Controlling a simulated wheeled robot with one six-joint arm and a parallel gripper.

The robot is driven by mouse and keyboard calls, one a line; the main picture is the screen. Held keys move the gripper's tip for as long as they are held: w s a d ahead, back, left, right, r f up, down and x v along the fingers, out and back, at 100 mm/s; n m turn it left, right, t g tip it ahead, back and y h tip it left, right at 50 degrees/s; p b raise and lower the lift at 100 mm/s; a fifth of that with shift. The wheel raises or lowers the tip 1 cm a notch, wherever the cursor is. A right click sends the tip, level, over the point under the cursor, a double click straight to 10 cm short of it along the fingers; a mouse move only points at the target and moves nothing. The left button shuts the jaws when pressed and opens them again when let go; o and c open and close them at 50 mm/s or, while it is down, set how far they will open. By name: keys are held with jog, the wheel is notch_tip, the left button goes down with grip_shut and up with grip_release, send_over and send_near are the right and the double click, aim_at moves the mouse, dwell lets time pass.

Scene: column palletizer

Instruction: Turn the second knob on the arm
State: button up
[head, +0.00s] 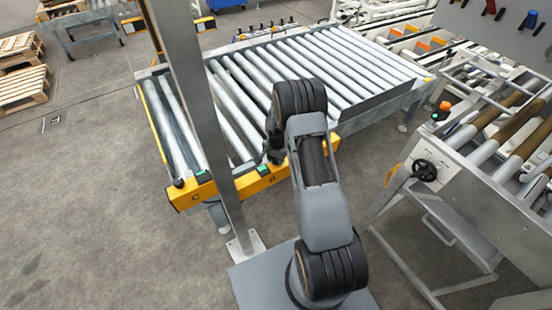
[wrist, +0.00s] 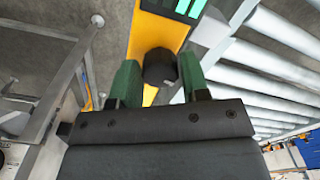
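A black knob (wrist: 160,68) stands out from a yellow panel (wrist: 158,38) in the wrist view. My gripper (wrist: 157,60) has its two green fingers apart, one on each side of the knob. I cannot tell whether they touch it. In the head view the yellow panel (head: 254,186) runs along the conveyor's near end, marked with letters such as C and B. A black knob (head: 178,183) shows at its left end. My arm hides part of the panel and most of the gripper.
The roller conveyor (head: 345,88) lies behind the panel. A grey metal post (head: 205,110) stands left of my arm. At right is a machine frame with a black handwheel (head: 425,170) and an orange-topped button (head: 443,108). Floor is clear at left; wooden pallets (head: 22,85) lie beyond.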

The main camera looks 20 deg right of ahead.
jog(key=c, duration=0.5)
jog(key=shift+c, duration=0.2)
jog(key=shift+b, duration=0.35)
jog(key=n+b, duration=0.2)
jog(key=n, duration=0.1)
jog(key=shift+f+b, duration=0.2)
jog(key=shift+b, duration=0.2)
jog(key=n+b, duration=0.2)
jog(key=n, duration=0.2)
jog(key=shift+b, duration=0.3)
jog(key=n+b, duration=0.3)
jog(key=n, duration=0.3)
jog(key=shift+r, duration=0.2)
jog(key=shift+n, duration=0.3)
jog(key=o, duration=0.9)
